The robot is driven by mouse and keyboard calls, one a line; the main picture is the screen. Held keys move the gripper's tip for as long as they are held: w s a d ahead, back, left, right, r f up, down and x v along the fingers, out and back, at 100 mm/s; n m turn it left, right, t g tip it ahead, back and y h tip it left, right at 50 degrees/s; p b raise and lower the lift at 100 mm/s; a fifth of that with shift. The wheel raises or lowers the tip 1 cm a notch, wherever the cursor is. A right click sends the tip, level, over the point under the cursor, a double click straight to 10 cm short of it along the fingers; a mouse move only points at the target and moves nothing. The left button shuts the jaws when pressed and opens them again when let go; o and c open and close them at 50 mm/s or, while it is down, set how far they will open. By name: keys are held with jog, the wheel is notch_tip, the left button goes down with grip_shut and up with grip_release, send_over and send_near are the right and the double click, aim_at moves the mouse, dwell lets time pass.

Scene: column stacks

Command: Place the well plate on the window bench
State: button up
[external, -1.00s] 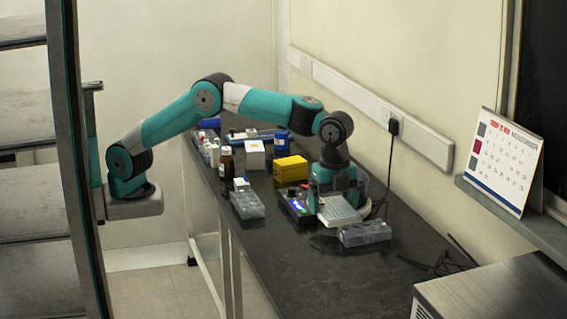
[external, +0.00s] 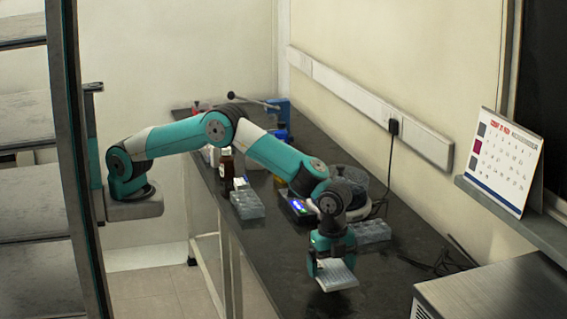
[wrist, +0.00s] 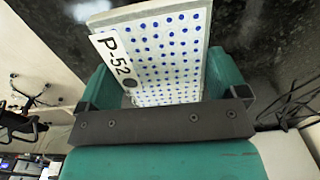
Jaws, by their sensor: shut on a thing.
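The well plate (external: 337,276) is pale with a grid of wells. In the wrist view the well plate (wrist: 170,45) shows blue wells and a white label reading P-52. My gripper (external: 332,265) is shut on it, with a green finger on each side of the plate in the wrist view (wrist: 158,82). The plate is over the near part of a dark bench (external: 390,290). I cannot tell whether its underside touches the bench. My gripper hides the plate's rear part in the external view.
Clear tube racks (external: 247,204) and (external: 372,232), a brown bottle (external: 227,167) and a device with a lit blue display (external: 297,206) stand farther back. Loose black cables (external: 440,264) lie at the right. The bench around the plate is clear.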

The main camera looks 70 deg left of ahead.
jog(key=shift+f, duration=1.9)
